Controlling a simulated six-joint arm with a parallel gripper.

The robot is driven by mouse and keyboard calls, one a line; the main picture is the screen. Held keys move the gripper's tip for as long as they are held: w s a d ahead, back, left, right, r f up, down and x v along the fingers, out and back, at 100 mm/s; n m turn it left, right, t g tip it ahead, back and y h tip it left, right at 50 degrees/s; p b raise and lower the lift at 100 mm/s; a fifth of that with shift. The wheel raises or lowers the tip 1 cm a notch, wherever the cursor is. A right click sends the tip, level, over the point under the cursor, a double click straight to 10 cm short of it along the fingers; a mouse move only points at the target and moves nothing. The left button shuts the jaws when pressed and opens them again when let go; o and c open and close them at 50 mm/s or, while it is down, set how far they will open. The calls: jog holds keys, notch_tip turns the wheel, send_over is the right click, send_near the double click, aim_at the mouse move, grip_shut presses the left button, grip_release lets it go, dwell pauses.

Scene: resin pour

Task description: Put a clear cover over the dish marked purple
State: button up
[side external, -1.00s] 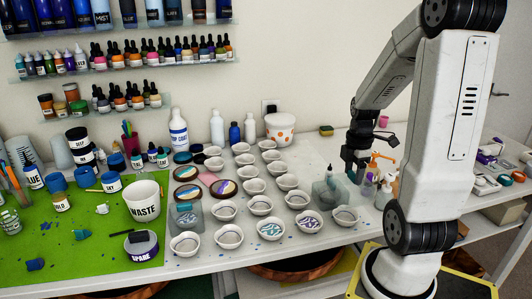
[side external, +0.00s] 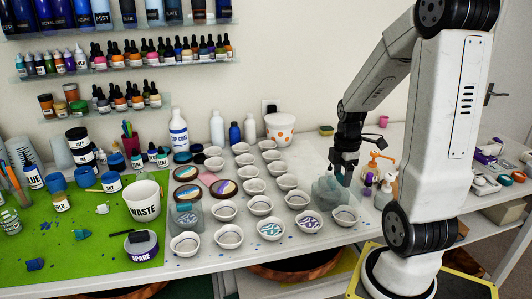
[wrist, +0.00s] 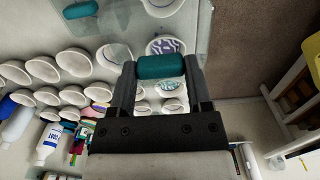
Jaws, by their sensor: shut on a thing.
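My gripper (side external: 346,170) is shut on the teal handle (wrist: 161,66) of a clear cover, above the right end of the dish rows. The held cover's clear walls are hard to make out. Another clear cover (side external: 325,192) stands there, overlapping it in the side view; its teal handle (wrist: 80,10) shows in the wrist view. A dish with a purple swirl (side external: 308,222) is in the front row, left of the gripper; it also shows in the wrist view (wrist: 168,45). A dish with a teal swirl (side external: 271,229) sits to its left.
Several pale dishes (side external: 229,236) stand in rows on the white table. A clear cover (side external: 186,214) stands at the left of the rows. The waste tub (side external: 144,205) and spare tub (side external: 141,248) are on the green mat (side external: 80,225).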

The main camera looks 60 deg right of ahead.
jog(key=w+a+f, duration=0.2)
jog(key=w+a, duration=0.3)
jog(key=a, duration=0.1)
jog(key=shift+w, duration=0.35)
jog(key=shift+d+f, duration=0.1)
jog(key=shift+f, duration=3.35)
jog(key=shift+f, duration=0.2)
jog(key=o, duration=1.3)
jog(key=shift+r, duration=0.1)
notch_tip(320, 180, up, 8)
jog(key=shift+f, duration=0.2)
